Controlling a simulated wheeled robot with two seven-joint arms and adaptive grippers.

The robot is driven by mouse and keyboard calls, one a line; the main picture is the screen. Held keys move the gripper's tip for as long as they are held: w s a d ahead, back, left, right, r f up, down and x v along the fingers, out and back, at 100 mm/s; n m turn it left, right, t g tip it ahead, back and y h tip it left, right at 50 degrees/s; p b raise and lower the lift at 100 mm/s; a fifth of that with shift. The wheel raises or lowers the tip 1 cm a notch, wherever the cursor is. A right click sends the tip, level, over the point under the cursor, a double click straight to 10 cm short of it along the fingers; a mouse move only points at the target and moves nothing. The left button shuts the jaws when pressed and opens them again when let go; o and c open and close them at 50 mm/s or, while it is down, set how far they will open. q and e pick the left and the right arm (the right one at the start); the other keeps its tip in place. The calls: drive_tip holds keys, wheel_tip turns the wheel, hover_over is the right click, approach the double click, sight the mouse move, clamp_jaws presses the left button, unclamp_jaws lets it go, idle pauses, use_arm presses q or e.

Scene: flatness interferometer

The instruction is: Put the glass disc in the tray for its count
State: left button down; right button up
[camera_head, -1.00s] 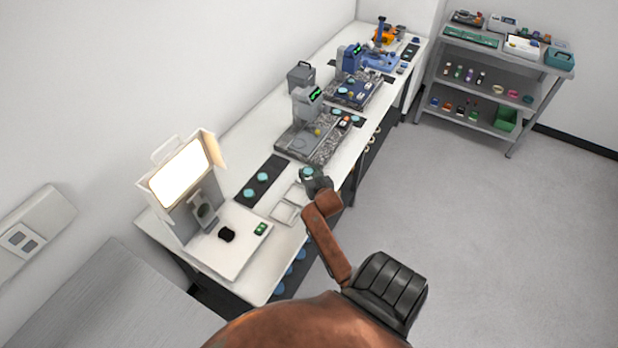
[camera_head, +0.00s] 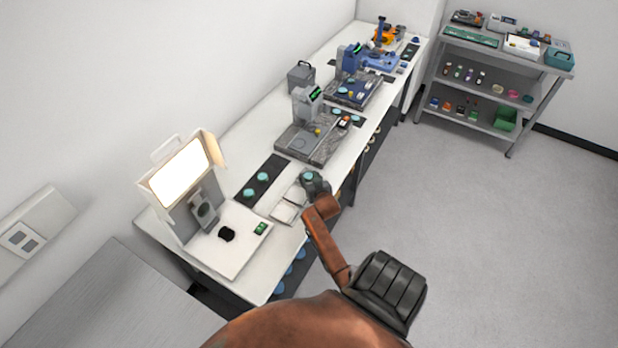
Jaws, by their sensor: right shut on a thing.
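My right gripper (camera_head: 311,179) is shut on a teal glass disc (camera_head: 308,176). It holds the disc over or just beside the far end of the pale trays (camera_head: 286,212) near the bench's front edge; I cannot tell the height. The trays lie side by side, and the compartments I can see look empty. Two other teal discs (camera_head: 249,193) lie on a dark mat (camera_head: 262,178) behind the trays. My left gripper is out of view.
A lit screen box (camera_head: 180,175) with a white base stands at the bench's near end. Interferometer instruments on granite plates (camera_head: 318,138) stand farther along the white bench. A grey shelf cart (camera_head: 490,85) stands at the right. The floor between is clear.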

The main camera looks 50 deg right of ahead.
drive_tip(key=o, duration=1)
drive_tip(key=shift+f, duration=0.1)
drive_tip(key=v, duration=1.2)
drive_tip(key=shift+r, duration=0.2)
